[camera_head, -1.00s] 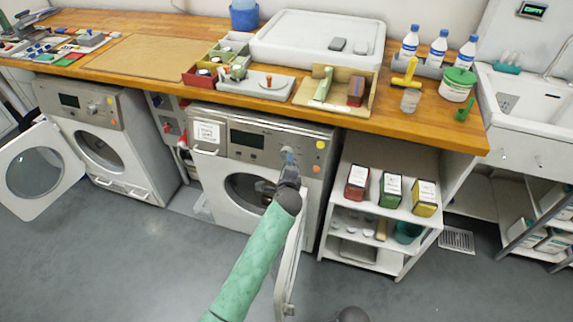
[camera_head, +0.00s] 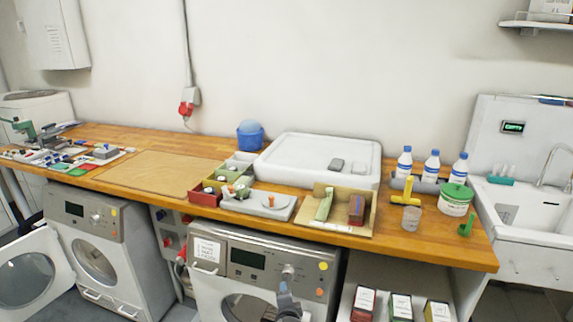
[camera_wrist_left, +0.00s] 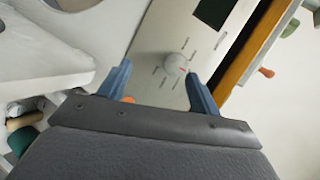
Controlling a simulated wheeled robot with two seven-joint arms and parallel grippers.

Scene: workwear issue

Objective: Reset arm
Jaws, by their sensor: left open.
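My left gripper (camera_head: 284,288) shows at the bottom middle of the head view, in front of the right washing machine (camera_head: 245,258). In the left wrist view its two blue fingers (camera_wrist_left: 160,78) are spread apart with nothing between them. The machine's round dial (camera_wrist_left: 176,64) lies just beyond the fingertips there. The dial (camera_head: 288,271) also shows just above the gripper in the head view. The gripper looks apart from the dial, though the exact gap is unclear. Most of my left arm is out of the picture. My right gripper is not in view.
The wooden counter (camera_head: 150,140) carries a white basin (camera_head: 318,152), small trays, bottles and a green-lidded tub (camera_head: 455,199). A second machine (camera_head: 90,225) with its door (camera_head: 30,270) open stands left. A shelf with boxes (camera_head: 400,306) stands right of the machine.

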